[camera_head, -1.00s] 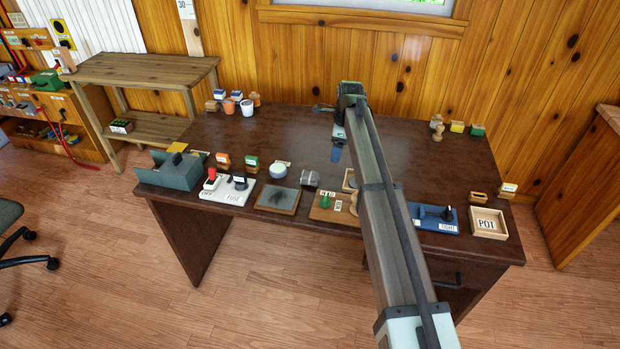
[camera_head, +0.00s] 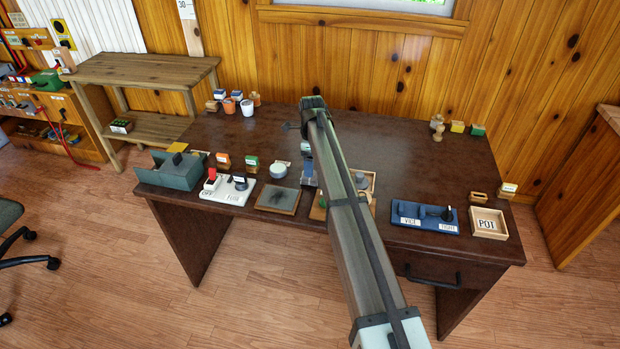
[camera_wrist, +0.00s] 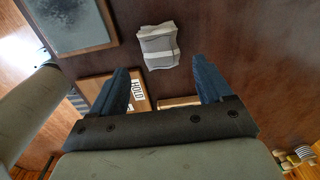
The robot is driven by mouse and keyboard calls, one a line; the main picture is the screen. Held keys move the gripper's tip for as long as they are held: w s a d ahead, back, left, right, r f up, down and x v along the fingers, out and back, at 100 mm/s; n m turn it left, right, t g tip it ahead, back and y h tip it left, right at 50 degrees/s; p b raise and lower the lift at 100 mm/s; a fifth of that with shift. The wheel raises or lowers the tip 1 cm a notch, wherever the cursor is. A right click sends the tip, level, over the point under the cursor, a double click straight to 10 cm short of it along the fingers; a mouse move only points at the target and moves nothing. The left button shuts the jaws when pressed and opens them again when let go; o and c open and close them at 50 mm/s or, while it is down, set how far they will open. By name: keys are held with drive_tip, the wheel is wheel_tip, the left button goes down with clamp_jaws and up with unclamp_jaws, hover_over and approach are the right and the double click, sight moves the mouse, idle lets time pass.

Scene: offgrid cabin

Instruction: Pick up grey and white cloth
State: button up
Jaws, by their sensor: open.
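The grey and white cloth (camera_wrist: 158,45), a small folded bundle with a pale band, lies on the dark brown desk (camera_head: 390,150). In the wrist view it is just beyond my fingertips, roughly centred between them. My gripper (camera_wrist: 163,72) is open and empty, with a blue finger on each side. In the head view my gripper (camera_head: 308,178) points down over the front middle of the desk and hides the cloth.
A wooden-framed dark panel (camera_head: 277,199) is left of my gripper; it also shows in the wrist view (camera_wrist: 68,24). A wooden tray with labels (camera_wrist: 95,88) is close by. A blue switch board (camera_head: 424,216) and a POT tray (camera_head: 488,222) are right. The desk's back middle is clear.

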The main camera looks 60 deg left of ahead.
drive_tip(key=shift+s+a+f, duration=0.1)
drive_tip(key=shift+a+f, duration=0.05)
drive_tip(key=shift+f, duration=1.35)
drive_tip(key=shift+a+f, duration=0.15)
drive_tip(key=shift+f, duration=1.35)
drive_tip(key=shift+c, duration=0.3)
drive_tip(key=c, duration=1)
drive_tip(key=shift+o, duration=0.2)
wheel_tip(320, 180, up, 10)
